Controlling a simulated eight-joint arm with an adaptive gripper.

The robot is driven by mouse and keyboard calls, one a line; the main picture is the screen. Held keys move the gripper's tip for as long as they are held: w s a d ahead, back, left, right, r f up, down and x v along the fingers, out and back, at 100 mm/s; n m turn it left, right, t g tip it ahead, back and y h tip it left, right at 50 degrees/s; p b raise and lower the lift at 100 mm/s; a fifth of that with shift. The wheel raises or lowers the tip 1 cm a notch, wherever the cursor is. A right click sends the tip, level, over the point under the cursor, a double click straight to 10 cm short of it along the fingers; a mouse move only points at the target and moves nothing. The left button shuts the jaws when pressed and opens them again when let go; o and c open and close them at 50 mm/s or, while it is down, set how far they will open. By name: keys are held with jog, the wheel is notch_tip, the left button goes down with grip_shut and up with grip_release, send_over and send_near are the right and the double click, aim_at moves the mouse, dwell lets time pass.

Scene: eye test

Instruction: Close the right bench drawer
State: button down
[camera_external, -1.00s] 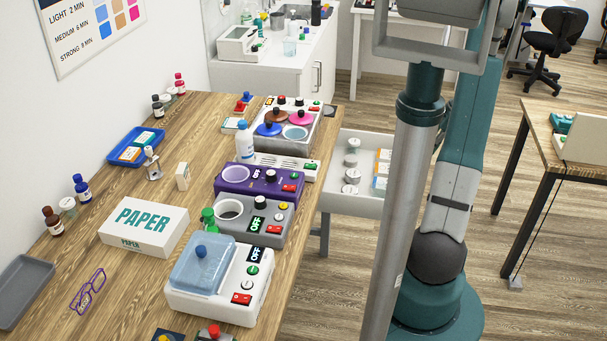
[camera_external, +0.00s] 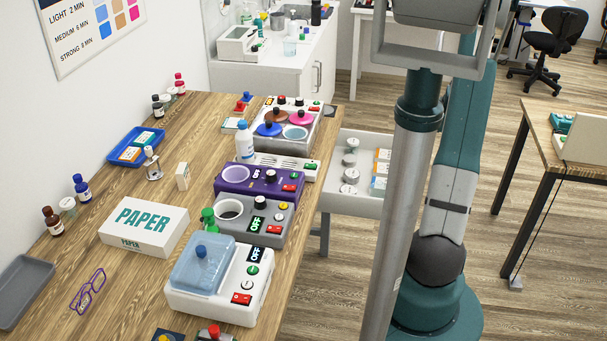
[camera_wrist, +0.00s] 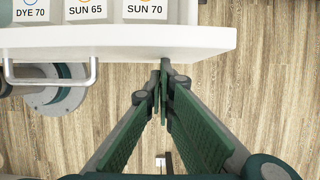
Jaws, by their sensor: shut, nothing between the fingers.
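The open white drawer (camera_external: 340,203) sticks out from the right side of the wooden bench (camera_external: 150,225) in the external view. It holds several round grey weights (camera_external: 350,175) and small labelled boxes (camera_external: 381,165). Its right end is hidden behind my arm. In the wrist view, the drawer's white front (camera_wrist: 130,40) crosses the upper part, with a bar handle (camera_wrist: 50,80) at left. My gripper (camera_wrist: 164,75) is shut and empty. Its fingertips are at the lower edge of the drawer front, right of the handle; I cannot tell whether they touch.
Lab devices, such as a purple unit (camera_external: 260,182) and a white unit with a blue lid (camera_external: 225,298), line the bench's right edge. Another wooden table (camera_external: 570,165) stands at right. Boxes labelled DYE and SUN (camera_wrist: 85,10) sit in the drawer.

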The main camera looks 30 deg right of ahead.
aim_at(356, 141)
jog(key=w+a, duration=2)
jog(key=shift+w+a+b, duration=0.3)
jog(key=shift+a+b, duration=0.05)
jog(key=shift+w+a, duration=0.1)
jog(key=shift+a, duration=0.05)
jog(key=s+d, duration=0.1)
jog(key=d, duration=0.1)
jog(key=s+d, duration=0.1)
jog(key=s, duration=0.1)
jog(key=shift+s+d+r, duration=0.25)
jog(key=shift+d+r, duration=0.1)
jog(key=p+v, duration=0.2)
jog(key=v, duration=0.7)
jog(key=shift+r, duration=0.15)
